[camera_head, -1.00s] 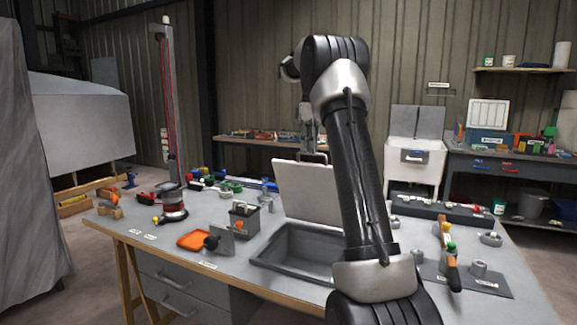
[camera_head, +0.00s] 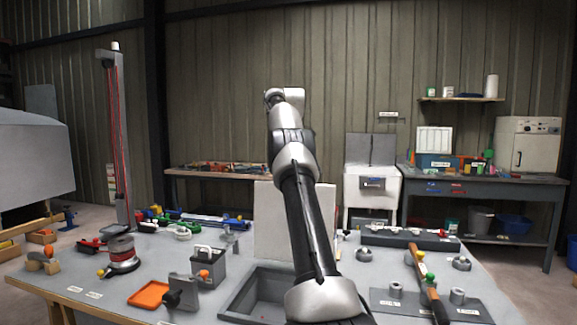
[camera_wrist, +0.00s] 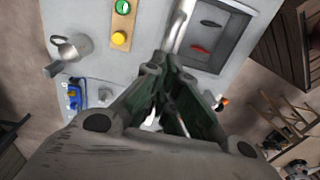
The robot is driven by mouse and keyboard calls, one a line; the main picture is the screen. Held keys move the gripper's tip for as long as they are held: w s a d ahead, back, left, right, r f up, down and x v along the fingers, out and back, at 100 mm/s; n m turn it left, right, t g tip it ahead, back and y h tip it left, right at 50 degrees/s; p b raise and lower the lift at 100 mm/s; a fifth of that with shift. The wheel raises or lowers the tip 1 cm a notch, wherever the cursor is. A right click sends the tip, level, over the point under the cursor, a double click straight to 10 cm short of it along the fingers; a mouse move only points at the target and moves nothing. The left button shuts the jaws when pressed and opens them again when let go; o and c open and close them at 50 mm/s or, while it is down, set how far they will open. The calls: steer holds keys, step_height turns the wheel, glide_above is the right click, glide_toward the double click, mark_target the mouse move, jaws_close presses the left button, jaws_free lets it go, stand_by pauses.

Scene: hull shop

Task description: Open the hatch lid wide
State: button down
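The hatch lid (camera_head: 266,220) is a pale flat panel standing up at the back edge of the dark recessed hatch box (camera_head: 237,298) on the bench. My arm covers its right half and hides its handle in the head view. My gripper (camera_wrist: 167,70) is hidden there too. In the wrist view its dark fingers converge, with their tips close together. A light metal bar (camera_wrist: 179,27) runs up from the fingertips. I cannot tell whether it is the lid's handle or whether the fingers hold it.
A white cabinet (camera_head: 372,190) stands behind.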

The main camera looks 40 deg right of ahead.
steer(key=f, duration=0.2)
steer(key=shift+d+f, duration=0.3)
steer(key=shift+f, duration=0.1)
steer(key=c, duration=1.7)
jaws_free()
steer(key=shift+o, duration=0.9)
steer(key=shift+w+f+g, duration=0.1)
steer(key=shift+f+g, duration=0.05)
steer(key=shift+g, duration=0.15)
steer(key=shift+w+d, duration=0.1)
steer(key=shift+d, duration=0.05)
